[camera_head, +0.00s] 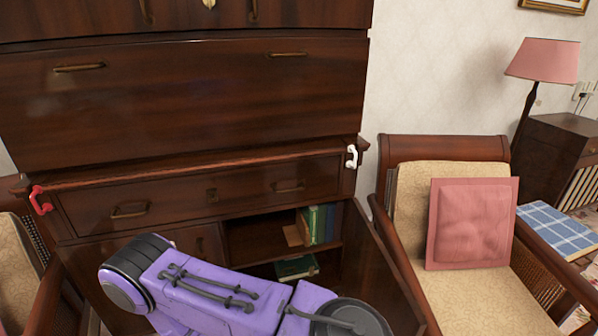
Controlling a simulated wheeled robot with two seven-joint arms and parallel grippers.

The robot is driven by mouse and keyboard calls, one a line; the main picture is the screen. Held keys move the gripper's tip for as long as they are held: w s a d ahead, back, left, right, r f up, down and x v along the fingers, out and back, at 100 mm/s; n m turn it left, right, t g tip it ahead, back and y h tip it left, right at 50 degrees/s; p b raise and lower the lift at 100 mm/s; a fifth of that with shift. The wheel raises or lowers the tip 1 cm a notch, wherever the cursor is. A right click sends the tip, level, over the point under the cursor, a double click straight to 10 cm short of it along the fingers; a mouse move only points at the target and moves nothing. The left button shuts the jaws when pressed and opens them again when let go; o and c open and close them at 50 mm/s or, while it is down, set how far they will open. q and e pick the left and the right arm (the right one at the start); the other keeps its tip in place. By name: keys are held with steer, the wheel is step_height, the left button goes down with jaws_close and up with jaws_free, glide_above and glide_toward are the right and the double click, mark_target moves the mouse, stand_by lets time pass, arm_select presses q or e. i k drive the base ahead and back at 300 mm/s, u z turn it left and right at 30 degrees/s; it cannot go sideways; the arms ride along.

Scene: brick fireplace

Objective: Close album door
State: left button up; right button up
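The dark wooden cabinet (200,110) fills the left and middle of the head view. Its lower right compartment is open, with upright books (318,225) on a shelf and a green book (296,267) lying below. A dark door panel (385,268) stands swung out on the right side of this opening, towards me. My purple arm link crosses the bottom middle, in front of the lower cabinet, and hides part of the opening. Neither gripper is in view, so I cannot tell their states or whether one touches the door.
An armchair (405,190) with a pink cushion (472,225) stands close to the right of the open door. Another chair (22,265) is at the left edge. A red handle (40,200) and a white handle (352,157) stick out from the cabinet. A lamp (543,60) stands back right.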

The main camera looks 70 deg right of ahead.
mark_target(370, 275)
steer(key=u, duration=0.8)
steer(key=k, duration=1.8)
steer(key=z, duration=2.25)
steer(key=i, duration=0.5)
steer(key=u, duration=1)
steer(key=k, duration=0.75)
steer(key=z, duration=1.45)
